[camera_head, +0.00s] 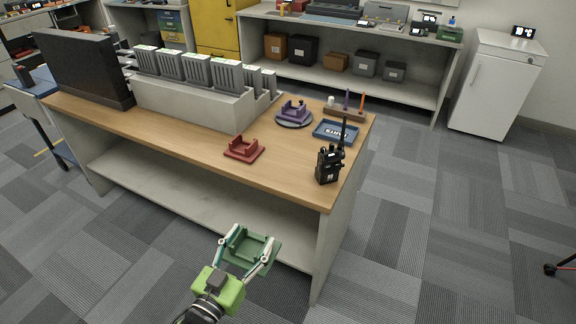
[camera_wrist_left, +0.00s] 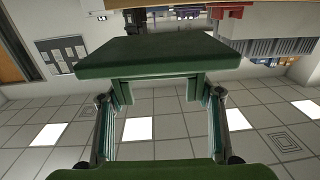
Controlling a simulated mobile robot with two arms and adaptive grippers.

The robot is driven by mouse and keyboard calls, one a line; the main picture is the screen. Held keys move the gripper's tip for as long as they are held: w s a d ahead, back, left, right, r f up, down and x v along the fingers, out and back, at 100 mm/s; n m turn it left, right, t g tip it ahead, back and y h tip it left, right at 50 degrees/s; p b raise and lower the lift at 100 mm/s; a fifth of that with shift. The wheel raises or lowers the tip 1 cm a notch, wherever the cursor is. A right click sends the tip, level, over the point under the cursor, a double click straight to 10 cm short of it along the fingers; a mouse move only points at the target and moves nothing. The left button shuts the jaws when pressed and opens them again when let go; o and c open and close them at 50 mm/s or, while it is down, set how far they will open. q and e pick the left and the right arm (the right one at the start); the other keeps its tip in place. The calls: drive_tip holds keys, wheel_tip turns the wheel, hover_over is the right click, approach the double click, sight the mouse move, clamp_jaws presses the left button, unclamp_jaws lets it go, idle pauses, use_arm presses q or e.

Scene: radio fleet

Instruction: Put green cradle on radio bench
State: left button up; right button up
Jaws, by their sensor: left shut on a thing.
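The green cradle (camera_head: 248,247) is a small tray-like holder with raised walls, held in front of the bench below its top edge. My left gripper (camera_head: 247,258) is shut on the green cradle, with a finger on each side of it. In the left wrist view the cradle (camera_wrist_left: 158,56) fills the middle, between the two fingers. The radio bench (camera_head: 195,140) has a wooden top and a pale lower shelf. My right gripper is not in view.
On the bench stand a red cradle (camera_head: 244,149), a purple cradle (camera_head: 293,112) on a round dark base, a blue tray (camera_head: 335,131), a black handheld radio (camera_head: 328,165) and a charger rack (camera_head: 195,104). A dark monitor (camera_head: 83,69) stands left. The bench's front strip has bare wood.

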use_arm(q)
drive_tip(key=w+a+f, duration=0.2)
drive_tip(key=w+a, duration=0.3)
drive_tip(key=w, duration=0.3)
drive_tip(key=shift+w+h, duration=0.3)
drive_tip(key=shift+w, duration=0.1)
drive_tip(key=shift+w, duration=0.1)
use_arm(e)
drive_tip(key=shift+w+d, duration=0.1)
